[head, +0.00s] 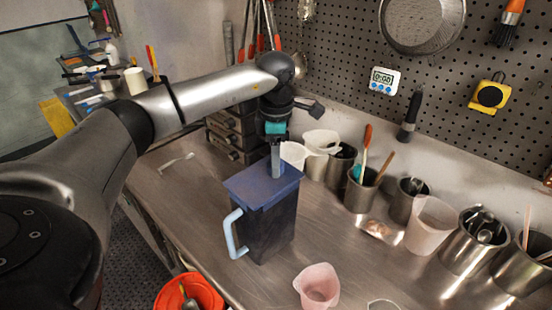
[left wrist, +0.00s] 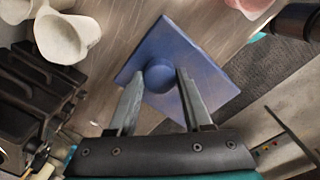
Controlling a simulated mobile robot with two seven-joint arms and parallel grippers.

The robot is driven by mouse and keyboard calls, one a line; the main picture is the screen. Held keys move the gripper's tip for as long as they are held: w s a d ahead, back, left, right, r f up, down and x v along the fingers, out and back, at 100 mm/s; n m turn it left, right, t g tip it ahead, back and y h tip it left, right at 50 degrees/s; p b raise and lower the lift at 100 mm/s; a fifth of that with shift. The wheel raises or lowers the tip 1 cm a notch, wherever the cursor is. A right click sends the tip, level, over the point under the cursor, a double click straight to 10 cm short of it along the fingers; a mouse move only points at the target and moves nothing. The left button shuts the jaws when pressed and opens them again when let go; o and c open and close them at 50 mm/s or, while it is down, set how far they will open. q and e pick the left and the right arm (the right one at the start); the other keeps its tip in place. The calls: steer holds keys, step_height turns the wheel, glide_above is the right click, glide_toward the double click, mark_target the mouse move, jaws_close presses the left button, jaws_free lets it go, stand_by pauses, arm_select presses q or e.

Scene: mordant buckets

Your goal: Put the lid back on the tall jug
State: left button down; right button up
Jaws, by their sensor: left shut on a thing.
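The tall jug is a dark, square-sided vessel (head: 268,232) with a pale blue handle (head: 233,235), upright on the metal bench. The flat blue lid (head: 255,187) is directly over its top and covers the opening. I cannot tell whether the lid rests on the rim or hangs slightly above it. My left gripper (head: 276,162) points down from above. In the left wrist view, my left gripper (left wrist: 160,76) has its fingers on either side of the round knob of the lid (left wrist: 205,75), shut on it. The jug's rim is hidden under the lid. My right gripper is not in view.
A pink cup (head: 317,287) stands in front right of the jug. White cups (head: 320,142), metal pots with tools (head: 361,190) and a pale beaker (head: 430,225) line the back. Dark drawers (head: 235,135) stand behind. An orange bucket (head: 172,294) is below the bench edge.

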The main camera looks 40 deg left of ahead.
arm_select(q)
steer(key=shift+f, duration=0.4)
stand_by(0.4)
stand_by(0.4)
jaws_free()
stand_by(0.4)
steer(key=shift+r+p, duration=2.55)
steer(key=shift+r, duration=1)
steer(key=shift+c, duration=0.2)
jaws_close()
